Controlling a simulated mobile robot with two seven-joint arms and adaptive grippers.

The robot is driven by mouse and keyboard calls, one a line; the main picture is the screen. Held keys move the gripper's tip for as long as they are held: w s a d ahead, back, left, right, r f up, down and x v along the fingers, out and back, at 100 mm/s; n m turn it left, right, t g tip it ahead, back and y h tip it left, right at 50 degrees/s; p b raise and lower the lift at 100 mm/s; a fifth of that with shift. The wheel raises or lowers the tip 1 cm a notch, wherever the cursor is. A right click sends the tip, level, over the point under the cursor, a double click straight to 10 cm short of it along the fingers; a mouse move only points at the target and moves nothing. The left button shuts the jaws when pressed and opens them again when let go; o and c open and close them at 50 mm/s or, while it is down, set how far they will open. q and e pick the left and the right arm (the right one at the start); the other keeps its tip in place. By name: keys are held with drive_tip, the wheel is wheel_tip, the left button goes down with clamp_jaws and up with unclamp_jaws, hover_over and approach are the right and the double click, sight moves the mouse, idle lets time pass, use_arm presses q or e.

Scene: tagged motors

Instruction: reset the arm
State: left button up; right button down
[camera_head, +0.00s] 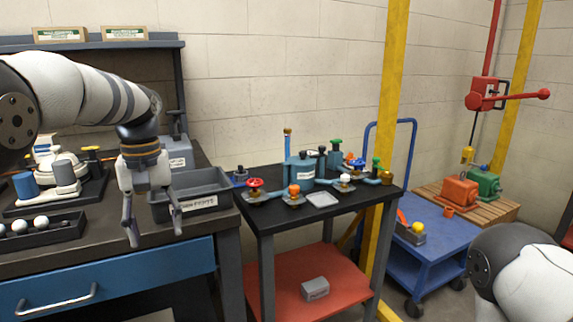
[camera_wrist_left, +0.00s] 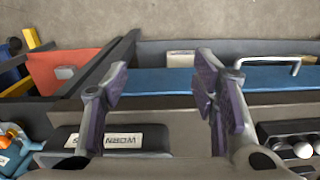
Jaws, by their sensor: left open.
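My left gripper (camera_head: 154,216) is open and empty. It points down over the front part of the dark workbench (camera_head: 120,231), just left of a grey labelled bin (camera_head: 213,186). In the left wrist view its two fingers (camera_wrist_left: 160,95) are spread wide, with the bench edge and floor behind them and nothing between them. The labelled bin shows below the fingers in the left wrist view (camera_wrist_left: 118,138). Part of my right arm shows at the lower right of the head view; its gripper is out of view.
White balls in a tray (camera_head: 40,229) and a blue-white device (camera_head: 60,170) are on the bench. A black side table (camera_head: 257,212) holds several valves. A blue cart (camera_head: 430,235) stands right of a yellow post (camera_head: 385,150). Red and green motors (camera_head: 460,192) sit on a pallet.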

use_arm(q)
drive_tip(key=s+f+m, duration=0.1)
drive_tip(key=s+f, duration=0.5)
drive_tip(key=f, duration=0.4)
drive_tip(key=s+f, duration=0.7)
drive_tip(key=f, duration=0.3)
drive_tip(key=s+f+m, duration=0.1)
drive_tip(key=s+f, duration=0.5)
drive_tip(key=f, duration=0.5)
drive_tip(key=s+d+f+m+g, duration=0.1)
drive_tip(key=s+d+m, duration=0.1)
drive_tip(key=s, duration=2.2)
drive_tip(key=shift+s+d, duration=0.25)
drive_tip(key=shift+d, duration=0.05)
drive_tip(key=shift+f, duration=0.1)
